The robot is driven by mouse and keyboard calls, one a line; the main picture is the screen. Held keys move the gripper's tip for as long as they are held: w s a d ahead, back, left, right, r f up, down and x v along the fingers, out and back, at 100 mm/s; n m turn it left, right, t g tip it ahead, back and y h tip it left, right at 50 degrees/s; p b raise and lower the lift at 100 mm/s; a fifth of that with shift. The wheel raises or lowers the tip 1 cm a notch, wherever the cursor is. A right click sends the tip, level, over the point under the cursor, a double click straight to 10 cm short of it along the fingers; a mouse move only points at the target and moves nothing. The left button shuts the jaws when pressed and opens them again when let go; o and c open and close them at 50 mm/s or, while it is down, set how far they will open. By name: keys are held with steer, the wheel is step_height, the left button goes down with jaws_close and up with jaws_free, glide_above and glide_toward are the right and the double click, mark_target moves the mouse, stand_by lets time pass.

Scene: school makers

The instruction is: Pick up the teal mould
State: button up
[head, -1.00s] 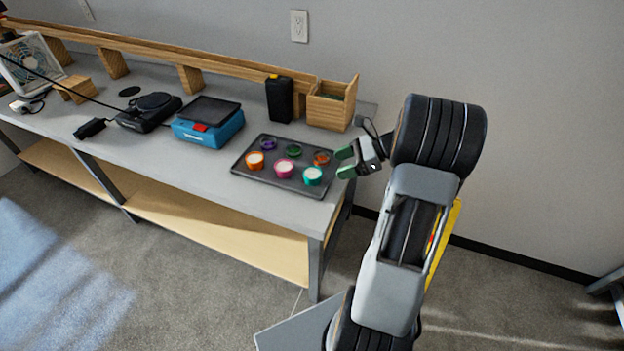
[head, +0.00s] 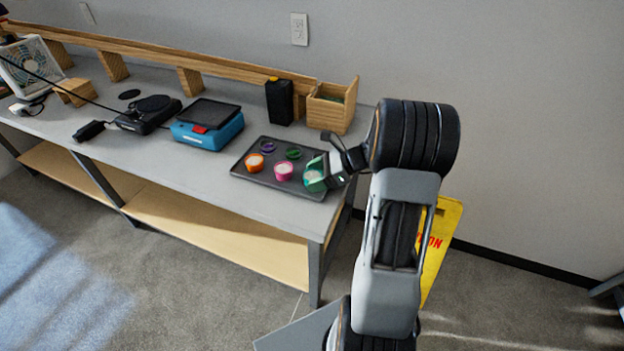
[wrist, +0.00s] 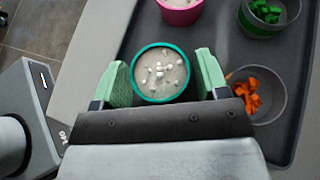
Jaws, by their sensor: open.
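The teal mould (wrist: 161,73) is a round cup with a teal rim and a grey-white filling topped with small white bits. In the head view the teal mould (head: 312,182) stands at the front right of the dark tray (head: 262,186), partly hidden by my gripper. My gripper (wrist: 161,80) is open, with one pale green finger on each side of the mould. In the head view my gripper (head: 322,170) is at the tray's right end.
A pink mould (head: 284,171) and an orange mould (head: 254,162) stand on the tray. Behind them are a purple cup (head: 267,146) and a green cup (head: 293,153). A cup with orange pieces (wrist: 252,92) sits close to my right finger. A blue scale (head: 208,132) stands left of the tray.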

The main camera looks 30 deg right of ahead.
steer(key=shift+c, duration=0.4)
steer(key=c, duration=0.6)
